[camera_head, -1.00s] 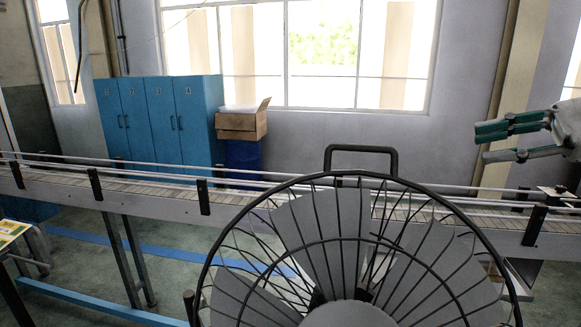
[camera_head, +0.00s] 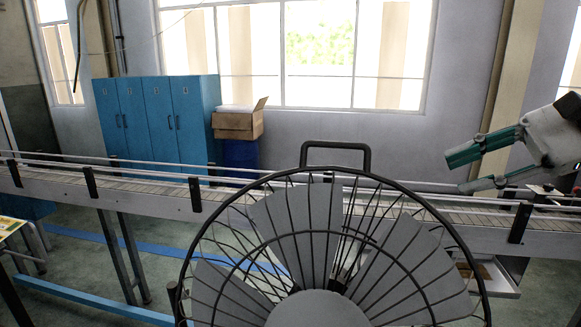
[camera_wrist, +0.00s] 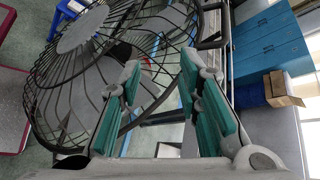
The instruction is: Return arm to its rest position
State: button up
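My gripper (camera_head: 462,170) is at the right edge in the head view, above the conveyor and to the right of the fan. Its two teal-padded fingers are spread apart with nothing between them. It also shows in the wrist view (camera_wrist: 163,95), with the fan and conveyor beyond the open fingers. No held object shows in either view.
A large caged fan (camera_head: 316,205) stands in front, its black handle (camera_head: 336,146) on top. A conveyor (camera_head: 150,191) runs across behind it. Blue lockers (camera_head: 150,120) and a cardboard box (camera_head: 236,124) on a blue barrel stand by the windowed wall.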

jog(key=s+a+f+n+h, duration=0.3)
jog(key=s+f+n+h, duration=0.2)
jog(key=s+f+n, duration=0.1)
jog(key=s+a+f+n+h, duration=0.4)
jog(key=s+f+n+h, duration=0.2)
jog(key=s, duration=0.3)
jog(key=shift+s+f+n+t, duration=0.2)
jog(key=shift+f+n+t, duration=0.1)
jog(key=shift+f+n, duration=0.45)
